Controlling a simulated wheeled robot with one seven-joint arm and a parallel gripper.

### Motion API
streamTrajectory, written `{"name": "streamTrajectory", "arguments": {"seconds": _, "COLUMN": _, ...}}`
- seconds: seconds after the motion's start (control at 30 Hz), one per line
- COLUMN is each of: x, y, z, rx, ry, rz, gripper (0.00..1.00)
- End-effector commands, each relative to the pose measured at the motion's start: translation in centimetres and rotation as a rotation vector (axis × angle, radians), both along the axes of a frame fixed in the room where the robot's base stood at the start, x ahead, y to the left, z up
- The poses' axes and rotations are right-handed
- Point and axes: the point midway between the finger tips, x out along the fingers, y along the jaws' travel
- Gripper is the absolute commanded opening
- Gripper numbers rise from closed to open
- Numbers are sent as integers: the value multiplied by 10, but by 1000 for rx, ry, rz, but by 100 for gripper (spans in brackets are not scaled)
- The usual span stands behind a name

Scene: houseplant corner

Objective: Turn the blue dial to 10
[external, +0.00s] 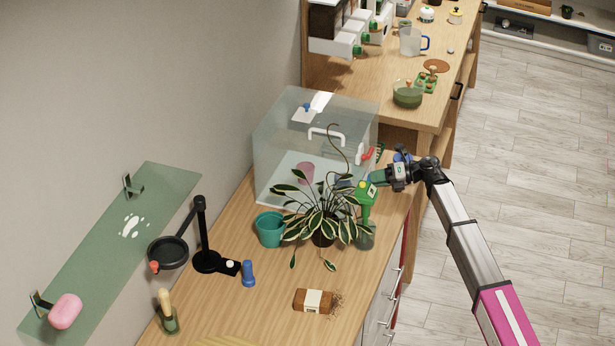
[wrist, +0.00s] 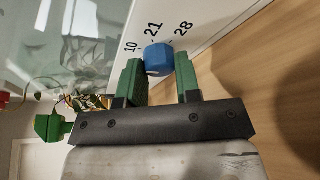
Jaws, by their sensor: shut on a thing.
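The blue dial (wrist: 157,56) sits on a white panel (wrist: 200,30) marked 10, 21 and 28 in the wrist view. The 10 is left of the dial, the 21 just above it, and the 28 to its upper right. Its pointer mark cannot be read clearly. My gripper (wrist: 160,65) has its two green fingers on either side of the dial and is shut on it. In the external view my gripper (external: 374,179) is at the front right of the clear glass case (external: 277,140); there the dial cannot be made out clearly behind the fingers and leaves.
A striped-leaf plant (external: 322,226) and a green spray bottle (external: 366,214) stand close to my gripper. A teal pot (external: 269,229), a black lamp-like stand (external: 202,230) and a brown block (external: 313,300) are on the wooden bench. The floor at right is clear.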

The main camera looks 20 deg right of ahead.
Motion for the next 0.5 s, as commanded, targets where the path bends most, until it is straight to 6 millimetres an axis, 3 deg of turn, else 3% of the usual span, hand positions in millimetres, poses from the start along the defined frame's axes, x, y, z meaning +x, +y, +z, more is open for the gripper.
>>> {"name": "streamTrajectory", "arguments": {"seconds": 0.43, "x": 0, "y": -1, "z": -1, "rx": 6, "ry": 9, "rz": -2, "gripper": 7}}
{"name": "streamTrajectory", "arguments": {"seconds": 0.47, "x": 0, "y": -1, "z": -1, "rx": 6, "ry": 9, "rz": -2, "gripper": 34}}
{"name": "streamTrajectory", "arguments": {"seconds": 0.5, "x": 0, "y": -1, "z": -1, "rx": 6, "ry": 9, "rz": -2, "gripper": 47}}
